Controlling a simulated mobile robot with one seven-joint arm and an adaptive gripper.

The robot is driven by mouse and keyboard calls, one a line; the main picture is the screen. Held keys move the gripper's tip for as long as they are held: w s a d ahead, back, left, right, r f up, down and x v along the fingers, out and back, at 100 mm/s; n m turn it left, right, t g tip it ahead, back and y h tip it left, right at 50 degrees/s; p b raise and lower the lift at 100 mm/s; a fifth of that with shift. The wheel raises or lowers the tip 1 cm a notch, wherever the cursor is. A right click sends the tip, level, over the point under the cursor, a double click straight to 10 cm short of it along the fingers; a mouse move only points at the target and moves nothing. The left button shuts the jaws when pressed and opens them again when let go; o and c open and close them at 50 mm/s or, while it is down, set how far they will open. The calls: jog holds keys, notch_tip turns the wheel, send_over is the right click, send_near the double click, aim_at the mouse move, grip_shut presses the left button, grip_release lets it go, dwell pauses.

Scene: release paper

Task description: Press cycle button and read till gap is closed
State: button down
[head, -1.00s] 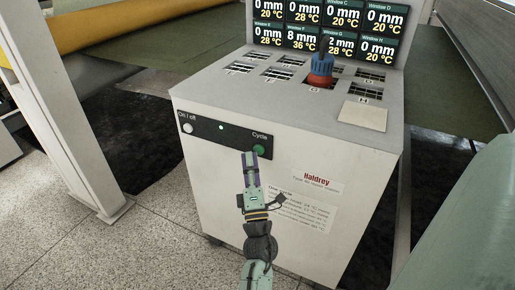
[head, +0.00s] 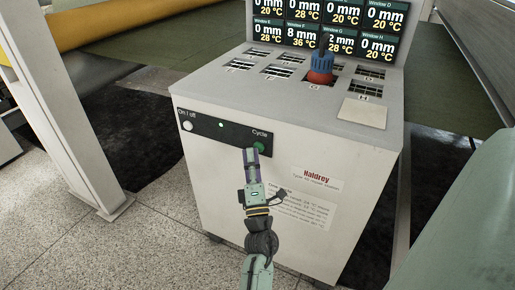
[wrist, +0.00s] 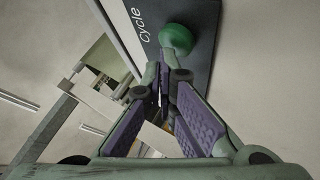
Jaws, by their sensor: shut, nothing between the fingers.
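The green Cycle button (head: 259,148) is on a dark strip on the front of a white cabinet (head: 215,185). My gripper (head: 250,152) is shut and empty, its tips just left of the button; contact cannot be told. In the wrist view the fingertips (wrist: 166,72) lie just below the green button (wrist: 177,38). The display (head: 325,30) shows eight windows. Window F reads 8 mm, 36 °C. Window G reads 2 mm, 28 °C, its digit partly covered. E and H read 0 mm, and the top row reads 0 mm.
A white On/off button (head: 188,126) and a lit green lamp (head: 221,125) share the strip. A blue and red tool (head: 320,68) stands on slot G on top. A white post (head: 75,110) stands left; a pale green roll (head: 460,220) lies right.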

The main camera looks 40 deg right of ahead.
jog(key=shift+d, duration=0.1)
dwell(0.5)
jog(key=shift+w+d, duration=0.2)
jog(key=shift+d, duration=0.1)
jog(key=shift+s+a, duration=0.25)
jog(key=shift+a, duration=0.1)
dwell(0.4)
jog(key=s+a+b, duration=0.2)
jog(key=a, duration=0.3)
jog(key=shift+a, duration=0.3)
